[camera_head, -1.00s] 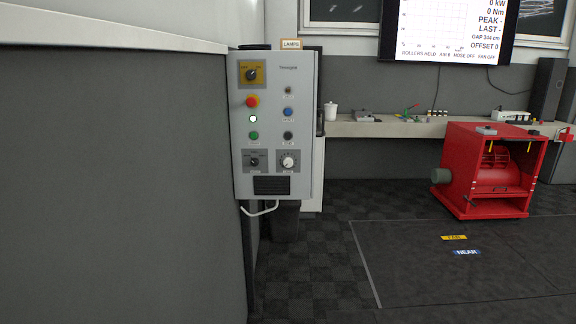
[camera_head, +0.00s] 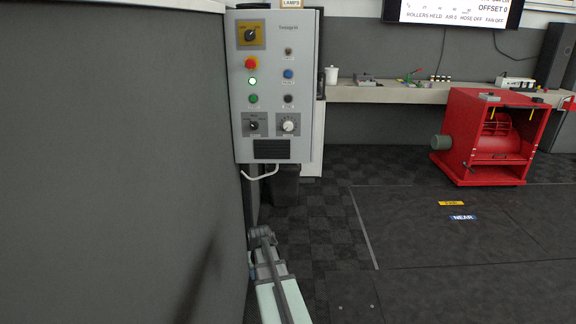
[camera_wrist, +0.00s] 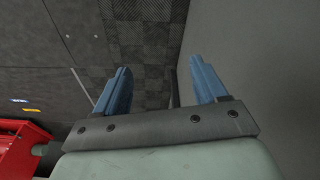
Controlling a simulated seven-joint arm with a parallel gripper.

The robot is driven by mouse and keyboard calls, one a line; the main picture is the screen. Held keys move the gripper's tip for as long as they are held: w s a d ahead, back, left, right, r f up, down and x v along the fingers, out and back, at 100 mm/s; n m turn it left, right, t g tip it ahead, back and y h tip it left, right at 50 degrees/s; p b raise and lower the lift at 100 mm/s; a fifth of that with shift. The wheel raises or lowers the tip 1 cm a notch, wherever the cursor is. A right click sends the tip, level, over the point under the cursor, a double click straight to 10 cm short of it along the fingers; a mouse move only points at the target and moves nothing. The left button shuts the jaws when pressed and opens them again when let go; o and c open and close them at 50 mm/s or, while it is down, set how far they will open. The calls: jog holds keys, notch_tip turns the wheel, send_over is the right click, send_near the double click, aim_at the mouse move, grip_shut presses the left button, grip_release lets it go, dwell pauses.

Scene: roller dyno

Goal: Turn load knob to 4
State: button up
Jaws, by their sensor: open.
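The grey control cabinet (camera_head: 272,70) hangs at upper left in the head view. The load knob, likely the white dial (camera_head: 289,125) at the lower right of its panel, has a ring of marks too small to read. A black selector (camera_head: 253,125) sits to its left. In the wrist view my gripper (camera_wrist: 163,88) is open and empty, its two blue fingers apart, over the dark floor. My arm shows low in the head view, below the cabinet and well apart from the knob. The gripper's fingers cannot be made out there.
A grey wall (camera_head: 110,150) stands close on the left, and it seems close to the right finger in the wrist view. A white looped handle (camera_head: 260,172) juts below the cabinet. The floor between is clear.

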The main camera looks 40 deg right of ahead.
jog(key=w+d+r+m+t+h, duration=0.1)
jog(key=w+d+r+t+h, duration=0.35)
jog(key=d+r, duration=1)
notch_tip(320, 180, up, 29)
jog(key=t+h, duration=0.3)
jog(key=h, duration=0.1)
send_over(288, 127)
jog(key=s+a, duration=0.9)
jog(key=a, duration=0.1)
jog(key=shift+m, duration=0.3)
jog(key=x, duration=1.3)
jog(key=shift+w+d+f, duration=0.15)
jog(key=shift+d+f, duration=0.15)
jog(key=shift+c, duration=0.3)
jog(key=c, duration=1)
